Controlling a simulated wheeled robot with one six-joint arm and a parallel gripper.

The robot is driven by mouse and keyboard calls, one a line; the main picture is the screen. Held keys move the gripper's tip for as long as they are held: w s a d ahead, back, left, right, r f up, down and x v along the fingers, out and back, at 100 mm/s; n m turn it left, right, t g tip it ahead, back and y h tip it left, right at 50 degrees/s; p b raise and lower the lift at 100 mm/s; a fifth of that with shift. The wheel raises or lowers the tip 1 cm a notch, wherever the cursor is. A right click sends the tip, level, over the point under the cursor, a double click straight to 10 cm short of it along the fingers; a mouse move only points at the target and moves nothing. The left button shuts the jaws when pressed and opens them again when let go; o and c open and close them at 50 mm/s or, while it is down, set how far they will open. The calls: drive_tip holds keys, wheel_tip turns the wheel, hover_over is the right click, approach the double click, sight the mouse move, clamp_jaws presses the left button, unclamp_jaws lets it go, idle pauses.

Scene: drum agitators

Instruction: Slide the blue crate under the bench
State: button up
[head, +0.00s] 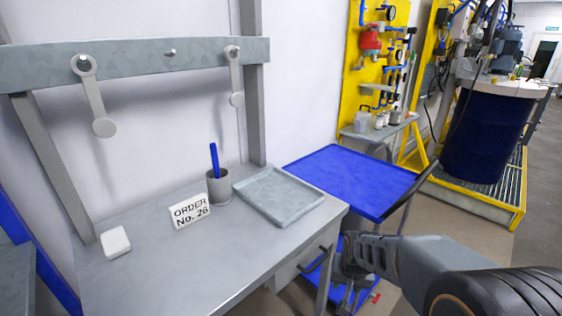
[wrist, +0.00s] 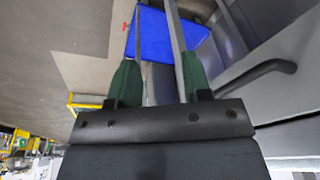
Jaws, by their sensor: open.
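The grey bench (head: 130,265) fills the left and middle of the head view. I cannot make out a blue crate for certain in either view. My gripper (head: 350,285) is low at the bench's right end, beside its front leg and drawer. In the wrist view my gripper (wrist: 158,75) is open, its two green fingers apart. A grey post (wrist: 178,45) shows between and beyond the fingers; I cannot tell its distance. Past it lies a flat blue surface (wrist: 155,38), which looks like the cart's lower shelf. The space under the bench is mostly hidden.
A blue-topped cart (head: 350,180) stands against the bench's right end. The drawer's dark handle (wrist: 255,75) sticks out close right of my gripper. On the bench are a grey tray (head: 280,197), pen cup (head: 218,187) and order sign (head: 191,210). Open floor lies at right.

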drive_tip(key=s+r+n+p, duration=0.1)
drive_tip(key=s+r+p, duration=0.1)
drive_tip(key=r, duration=0.4)
drive_tip(key=s+r+n+p, duration=0.1)
drive_tip(key=s+r+p, duration=0.2)
drive_tip(key=r, duration=0.4)
drive_tip(key=s+r+n+t+p, duration=0.1)
drive_tip(key=s+r+p, duration=0.2)
drive_tip(key=s+r, duration=0.2)
wheel_tip(320, 180, up, 2)
drive_tip(key=shift+a+r, duration=0.25)
drive_tip(key=shift+a, duration=0.2)
drive_tip(key=shift+s, duration=0.15)
